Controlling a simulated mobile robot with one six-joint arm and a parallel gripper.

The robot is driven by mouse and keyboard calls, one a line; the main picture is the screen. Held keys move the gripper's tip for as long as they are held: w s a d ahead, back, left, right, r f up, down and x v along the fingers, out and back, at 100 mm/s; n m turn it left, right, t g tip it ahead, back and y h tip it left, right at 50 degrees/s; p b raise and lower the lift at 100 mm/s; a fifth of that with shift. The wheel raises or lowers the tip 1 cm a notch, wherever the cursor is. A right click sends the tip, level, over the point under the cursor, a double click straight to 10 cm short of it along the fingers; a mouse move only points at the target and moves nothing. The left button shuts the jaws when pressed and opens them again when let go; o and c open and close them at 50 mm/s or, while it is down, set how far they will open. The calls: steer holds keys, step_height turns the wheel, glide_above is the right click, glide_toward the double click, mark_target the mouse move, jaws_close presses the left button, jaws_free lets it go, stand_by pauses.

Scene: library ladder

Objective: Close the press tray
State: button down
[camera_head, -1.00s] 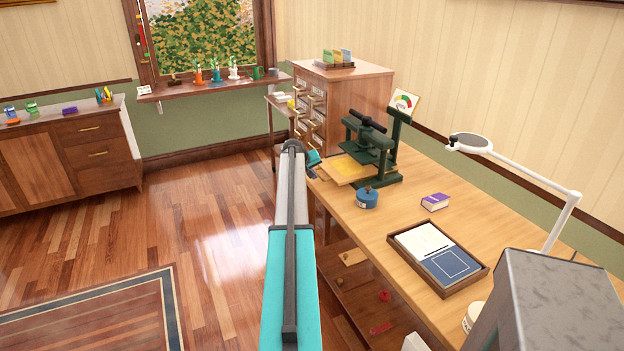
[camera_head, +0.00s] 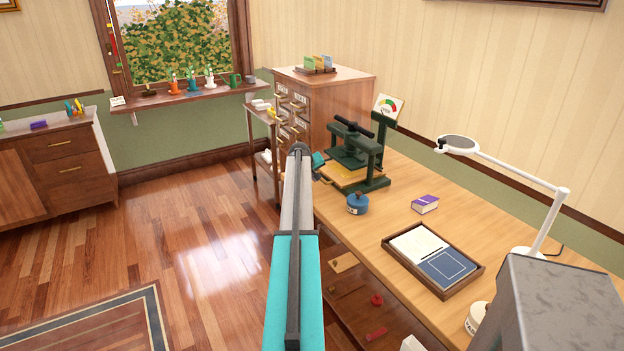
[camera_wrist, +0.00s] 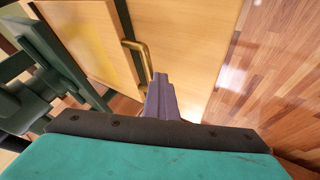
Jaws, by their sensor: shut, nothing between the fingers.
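The dark green press (camera_head: 372,167) stands at the far end of the workbench. Its wooden tray (camera_head: 342,181) sticks out from the press toward the bench's left edge. In the wrist view the tray (camera_wrist: 85,35) fills the upper left, with a brass handle (camera_wrist: 138,58) on its front edge. My gripper (camera_wrist: 158,82) is shut and empty, its fingertips right beside the handle's lower end. I cannot tell whether they touch it. In the head view my arm hides the fingers; only a teal piece of my wrist shows beside the tray.
A blue pot (camera_head: 357,203) stands on the bench (camera_head: 390,217) just in front of the tray. A drawer cabinet (camera_head: 340,95) is behind. Floor left of the bench is clear.

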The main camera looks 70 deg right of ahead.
steer(key=shift+s+d, duration=0.25)
steer(key=shift+s, duration=0.15)
steer(key=shift+a, duration=0.15)
steer(key=shift+w+a+f, duration=0.1)
steer(key=shift+w+a, duration=0.05)
steer(key=shift+w, duration=0.05)
steer(key=w+a, duration=0.2)
steer(key=a, duration=0.1)
steer(key=shift+w+a+f+b, duration=0.1)
steer(key=shift+w+a+b, duration=0.2)
steer(key=shift+b, duration=0.1)
steer(key=b+v, duration=0.1)
steer(key=v, duration=0.8)
steer(key=shift+r, duration=0.2)
steer(key=shift+w, duration=0.1)
